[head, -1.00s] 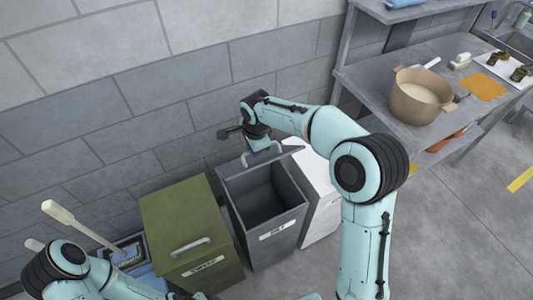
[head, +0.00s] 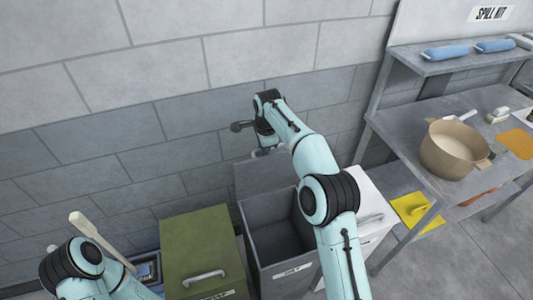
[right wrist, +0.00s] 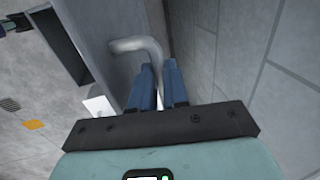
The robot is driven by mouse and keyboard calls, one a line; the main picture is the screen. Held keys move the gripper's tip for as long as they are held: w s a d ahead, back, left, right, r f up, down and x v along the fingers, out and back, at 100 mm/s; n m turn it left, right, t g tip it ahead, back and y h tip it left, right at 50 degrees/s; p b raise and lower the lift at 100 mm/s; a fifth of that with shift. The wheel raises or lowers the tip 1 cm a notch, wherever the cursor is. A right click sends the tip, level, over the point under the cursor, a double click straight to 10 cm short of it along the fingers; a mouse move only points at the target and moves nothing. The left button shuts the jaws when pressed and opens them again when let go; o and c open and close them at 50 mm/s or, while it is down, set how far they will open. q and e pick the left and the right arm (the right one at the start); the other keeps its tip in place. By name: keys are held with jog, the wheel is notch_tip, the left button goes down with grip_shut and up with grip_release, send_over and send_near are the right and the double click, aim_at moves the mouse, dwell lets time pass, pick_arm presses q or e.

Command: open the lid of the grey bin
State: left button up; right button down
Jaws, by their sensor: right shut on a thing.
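The grey bin (head: 254,238) stands open against the wall, between a green bin and a white one. Its lid (head: 262,177) stands about upright at the back edge, inner face toward me, and the dark inside of the bin shows. My right gripper (head: 266,147) is at the top of the lid, shut on its bar handle. In the right wrist view my right gripper's blue fingers (right wrist: 158,82) close around the pale curved handle (right wrist: 140,46), beside the grey lid (right wrist: 115,22). My left arm shows at lower left, but its gripper is out of view.
The green bin (head: 195,241) is closed, left of the grey bin. The white bin (head: 370,208) is on the right, partly behind my right arm. A workbench (head: 405,134) with a beige pot (head: 452,150) stands further right. The block wall is close behind the lid.

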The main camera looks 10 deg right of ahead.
jog(key=shift+w+f, duration=0.5)
jog(key=shift+w, duration=0.15)
jog(key=c, duration=1.4)
grip_release()
jog(key=shift+o, duration=1.4)
jog(key=shift+w, duration=0.25)
jog(key=shift+r, duration=0.1)
jog(key=shift+r, duration=0.1)
jog(key=shift+v, duration=3.7)
